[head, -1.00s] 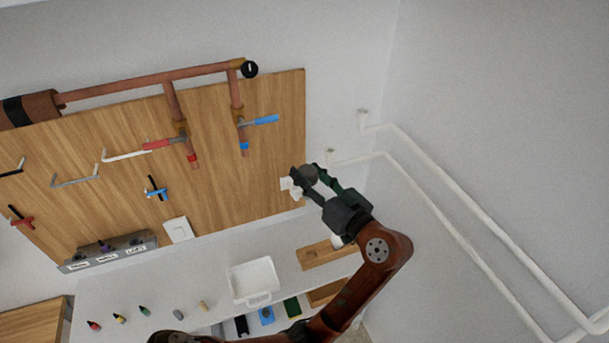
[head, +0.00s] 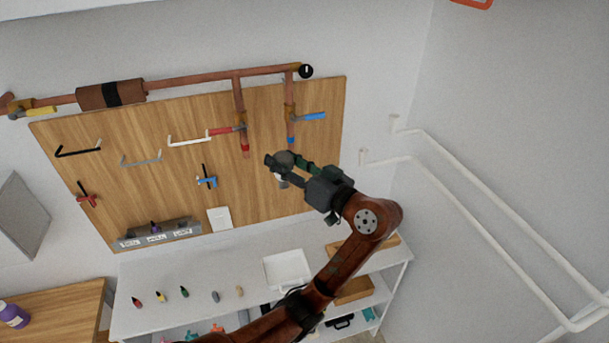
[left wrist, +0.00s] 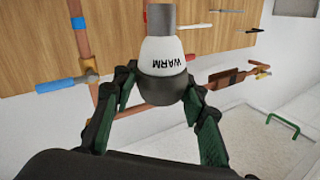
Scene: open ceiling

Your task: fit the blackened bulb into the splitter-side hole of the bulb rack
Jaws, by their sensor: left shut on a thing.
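My left gripper (head: 284,167) is shut on the blackened bulb (head: 283,158), in front of the right part of the wooden board. In the left wrist view the bulb (left wrist: 165,50) has a dark dome between the fingers, a white body marked "WARM" and a grey base pointing up, away from the gripper. A wooden block (head: 390,243) on the right of the white shelf may be the bulb rack. My arm hides much of it, and its holes cannot be made out. My right gripper is not in view.
Copper pipes with a blue-handled valve (head: 312,116) and a red-handled valve (head: 222,132) hang just above the gripper. A white tray (head: 287,268) and several small coloured items stand on the shelf below. White pipes (head: 470,215) run along the right wall.

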